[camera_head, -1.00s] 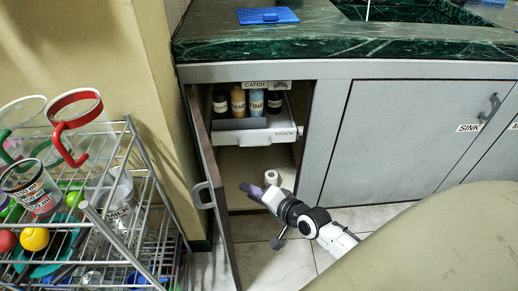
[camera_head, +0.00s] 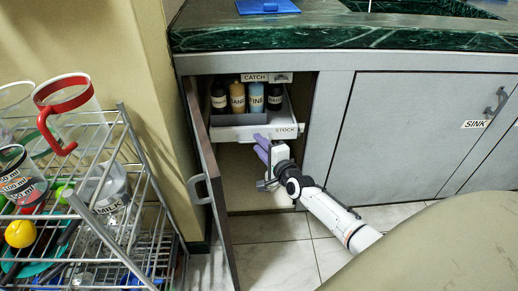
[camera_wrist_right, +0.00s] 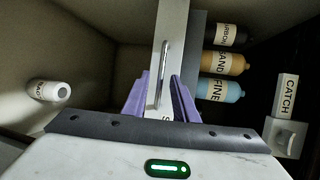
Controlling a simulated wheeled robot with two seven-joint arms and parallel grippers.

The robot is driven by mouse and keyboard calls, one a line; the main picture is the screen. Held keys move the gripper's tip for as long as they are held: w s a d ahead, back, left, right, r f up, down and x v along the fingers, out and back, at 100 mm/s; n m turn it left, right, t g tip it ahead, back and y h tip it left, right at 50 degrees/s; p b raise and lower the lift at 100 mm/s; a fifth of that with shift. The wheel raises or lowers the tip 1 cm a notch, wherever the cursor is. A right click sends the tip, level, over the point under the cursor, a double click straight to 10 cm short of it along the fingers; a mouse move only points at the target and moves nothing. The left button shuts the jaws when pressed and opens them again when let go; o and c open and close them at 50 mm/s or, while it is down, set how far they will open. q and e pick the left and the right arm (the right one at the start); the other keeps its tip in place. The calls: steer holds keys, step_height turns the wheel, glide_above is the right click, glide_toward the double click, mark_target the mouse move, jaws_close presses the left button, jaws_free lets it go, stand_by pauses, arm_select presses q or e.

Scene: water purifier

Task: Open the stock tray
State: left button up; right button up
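The stock tray (camera_head: 240,133), white with a STOCK label, sits inside the open cabinet under the counter. It holds several bottles labelled with words such as SAND and FINE. My right gripper (camera_head: 262,146) is at the tray's front, its purple fingertips just below the front edge. In the right wrist view, the open fingers (camera_wrist_right: 164,98) stand on either side of the tray's front panel and its metal handle (camera_wrist_right: 163,75). A gap shows between fingers and handle; contact is not clear. A CATCH label (camera_head: 255,77) is above the tray. My left gripper is not in view.
The cabinet door (camera_head: 212,185) stands open at the left of the opening. A wire rack (camera_head: 128,150) with mugs is farther left. A white canister (camera_wrist_right: 48,91) is on the cabinet floor. A closed SINK door (camera_head: 420,140) is at right.

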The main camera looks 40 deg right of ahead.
steer(key=shift+w+d, duration=0.1)
steer(key=shift+w, duration=0.3)
jaws_close()
stand_by(1.2)
